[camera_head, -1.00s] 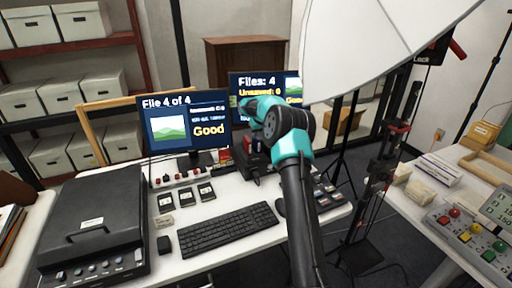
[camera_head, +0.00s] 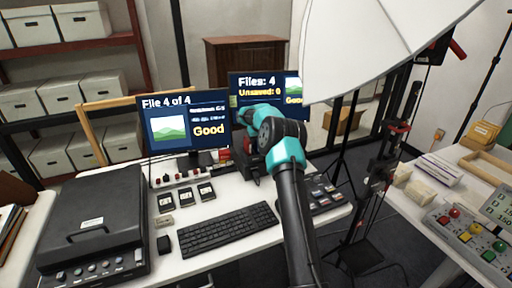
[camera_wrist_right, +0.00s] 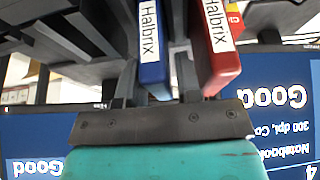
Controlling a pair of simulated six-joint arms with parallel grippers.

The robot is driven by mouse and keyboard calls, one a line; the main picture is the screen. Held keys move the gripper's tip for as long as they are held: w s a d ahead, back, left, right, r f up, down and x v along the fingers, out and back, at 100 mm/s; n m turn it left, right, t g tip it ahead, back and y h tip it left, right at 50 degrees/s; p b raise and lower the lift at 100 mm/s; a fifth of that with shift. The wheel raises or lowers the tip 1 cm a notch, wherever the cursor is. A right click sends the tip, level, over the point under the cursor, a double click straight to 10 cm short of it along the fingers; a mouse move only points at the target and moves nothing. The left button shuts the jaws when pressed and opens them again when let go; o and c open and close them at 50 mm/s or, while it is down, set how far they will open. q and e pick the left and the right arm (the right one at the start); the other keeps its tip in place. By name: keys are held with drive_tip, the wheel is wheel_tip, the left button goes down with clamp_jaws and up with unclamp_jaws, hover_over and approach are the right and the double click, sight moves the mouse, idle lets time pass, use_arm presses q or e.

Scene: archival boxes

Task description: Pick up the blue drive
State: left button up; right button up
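The blue drive (camera_wrist_right: 153,45), with a white "Halbrix" label, stands in the right wrist view between the fingers of my right gripper (camera_wrist_right: 155,82). One finger is close along each side of it; I cannot tell whether they press on it. A red drive (camera_wrist_right: 218,45) with the same label stands beside it, beyond one finger. In the head view my right arm reaches over the table to a dark dock (camera_head: 246,164) by the right screen; its wrist hides the fingertips and the blue drive. My left gripper is not in view.
A keyboard (camera_head: 226,228), a black scanner (camera_head: 92,222) and several black cards (camera_head: 186,198) lie in front. A dark tray of small items (camera_head: 326,192) is right of my arm.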

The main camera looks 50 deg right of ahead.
clamp_jaws()
wheel_tip(320, 180, up, 10)
drive_tip(key=shift+r, duration=0.1)
idle(0.7)
idle(0.4)
